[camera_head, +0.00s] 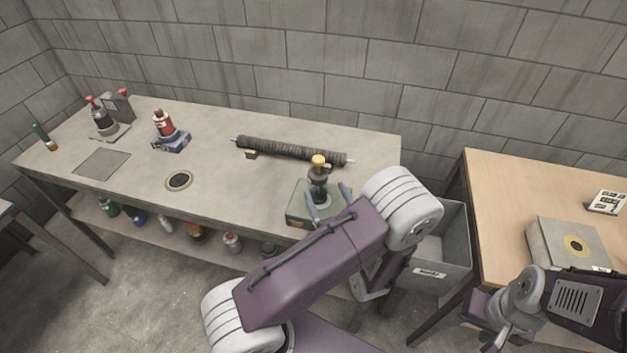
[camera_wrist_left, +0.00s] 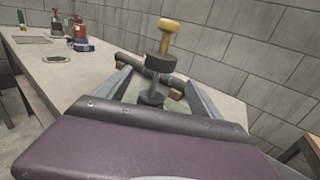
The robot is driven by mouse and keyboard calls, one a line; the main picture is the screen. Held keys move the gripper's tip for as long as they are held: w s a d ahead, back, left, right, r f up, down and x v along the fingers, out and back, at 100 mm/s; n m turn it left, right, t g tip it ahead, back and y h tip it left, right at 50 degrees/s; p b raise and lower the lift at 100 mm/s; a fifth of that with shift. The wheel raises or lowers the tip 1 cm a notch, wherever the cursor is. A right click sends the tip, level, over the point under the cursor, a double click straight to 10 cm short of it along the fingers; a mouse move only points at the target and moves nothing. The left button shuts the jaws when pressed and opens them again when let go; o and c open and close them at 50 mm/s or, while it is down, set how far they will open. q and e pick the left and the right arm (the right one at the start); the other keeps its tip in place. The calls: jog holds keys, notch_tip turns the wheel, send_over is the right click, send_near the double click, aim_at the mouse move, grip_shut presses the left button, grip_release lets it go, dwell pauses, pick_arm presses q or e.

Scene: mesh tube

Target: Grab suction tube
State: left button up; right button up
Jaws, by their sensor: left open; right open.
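A dark upright tool with a yellow knob (camera_head: 318,178), which may be the suction tube, stands on a green block (camera_head: 297,205) at the table's front right. My left gripper (camera_head: 329,201) is open, with one finger on each side of the tool's lower part. The left wrist view shows the tool (camera_wrist_left: 159,66) between the open fingers (camera_wrist_left: 159,80); whether they touch it I cannot tell. A long dark mesh-wrapped tube (camera_head: 290,150) lies behind it on the table. My right gripper (camera_head: 497,337) is low at the bottom right, away from the tool, and looks empty.
The grey table (camera_head: 225,135) holds a red bottle on a blue base (camera_head: 167,130), other bottles at the left and a round dark-centred disc (camera_head: 179,180). A grey bin (camera_head: 455,240) stands between it and a wooden table (camera_head: 505,180) bearing a grey box (camera_head: 566,243).

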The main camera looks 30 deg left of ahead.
aim_at(323, 187)
pick_arm(q)
jog(key=shift+w+a+r, duration=0.1)
jog(key=shift+w+a, duration=0.05)
jog(key=shift+w, duration=0.1)
jog(key=shift+x, duration=1.2)
jog(key=shift+w+a, duration=0.3)
jog(key=shift+a, duration=0.1)
jog(key=p+x, duration=0.1)
jog(key=x, duration=0.4)
jog(key=shift+s+a, duration=0.15)
jog(key=c, duration=0.6)
grip_shut()
jog(key=shift+r, duration=0.1)
